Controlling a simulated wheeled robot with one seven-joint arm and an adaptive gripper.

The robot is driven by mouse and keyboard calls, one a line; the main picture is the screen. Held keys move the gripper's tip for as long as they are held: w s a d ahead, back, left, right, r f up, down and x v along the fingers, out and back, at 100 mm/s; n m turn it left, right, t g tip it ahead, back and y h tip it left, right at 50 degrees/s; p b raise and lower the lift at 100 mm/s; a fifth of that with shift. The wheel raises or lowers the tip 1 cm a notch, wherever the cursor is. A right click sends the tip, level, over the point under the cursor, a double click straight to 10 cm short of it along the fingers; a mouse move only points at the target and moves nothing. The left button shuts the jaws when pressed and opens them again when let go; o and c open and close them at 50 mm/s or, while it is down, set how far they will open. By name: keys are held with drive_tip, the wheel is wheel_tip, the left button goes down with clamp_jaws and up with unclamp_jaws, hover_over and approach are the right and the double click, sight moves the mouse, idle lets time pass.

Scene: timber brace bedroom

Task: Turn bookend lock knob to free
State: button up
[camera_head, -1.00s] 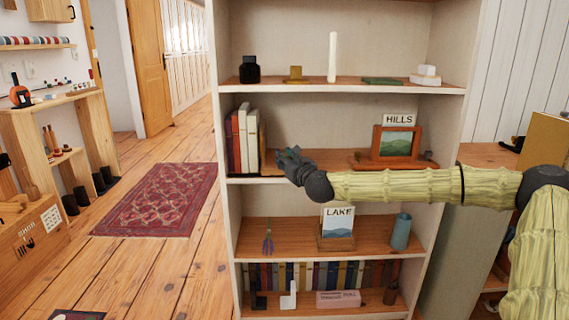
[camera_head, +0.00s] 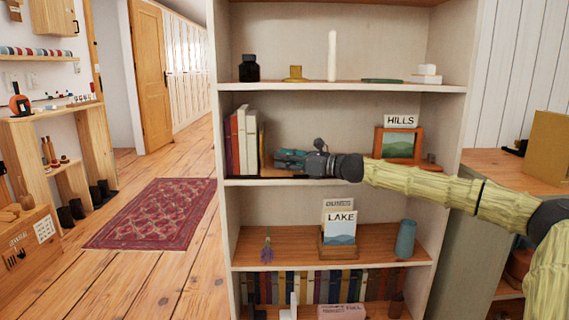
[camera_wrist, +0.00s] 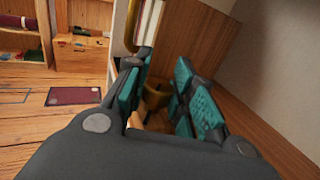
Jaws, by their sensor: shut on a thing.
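My gripper (camera_head: 280,159) reaches in from the right at the middle shelf, its teal-padded fingers pointing left at the right end of a short book row. In the wrist view, the fingers (camera_wrist: 160,88) stand on both sides of a brass-coloured knob (camera_wrist: 157,92), shut on it. The finger pads hide part of the knob, and its lock setting cannot be read. A thin brass-coloured bookend (camera_head: 262,143) stands upright against the books (camera_head: 243,140). Its curved edge shows at the top of the wrist view (camera_wrist: 132,25).
The shelf board (camera_head: 255,182) lies just under my gripper. The upper shelf (camera_head: 345,88) with small items is above. A HILLS frame (camera_head: 400,144) stands behind my arm at right. A LAKE card (camera_head: 340,228) and a blue-grey cup (camera_head: 405,238) stand below.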

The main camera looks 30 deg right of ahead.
drive_tip(key=n+g+y+p, duration=0.3)
drive_tip(key=shift+w+d+r+y, duration=0.1)
drive_tip(key=shift+r+y, duration=0.15)
drive_tip(key=shift+y, duration=0.15)
drive_tip(key=shift+n+g+y+p, duration=0.7)
drive_tip(key=shift+n+g+p, duration=0.1)
drive_tip(key=shift+g, duration=0.2)
drive_tip(key=shift+f+n+g, duration=0.1)
drive_tip(key=shift+n+g, duration=0.2)
drive_tip(key=shift+g, duration=0.1)
drive_tip(key=o, duration=1)
drive_tip(key=shift+f, duration=0.15)
drive_tip(key=shift+o, duration=0.2)
drive_tip(key=v, duration=1.2)
drive_tip(key=shift+d+f, duration=0.25)
drive_tip(key=shift+f, duration=0.05)
drive_tip(key=shift+a, duration=0.1)
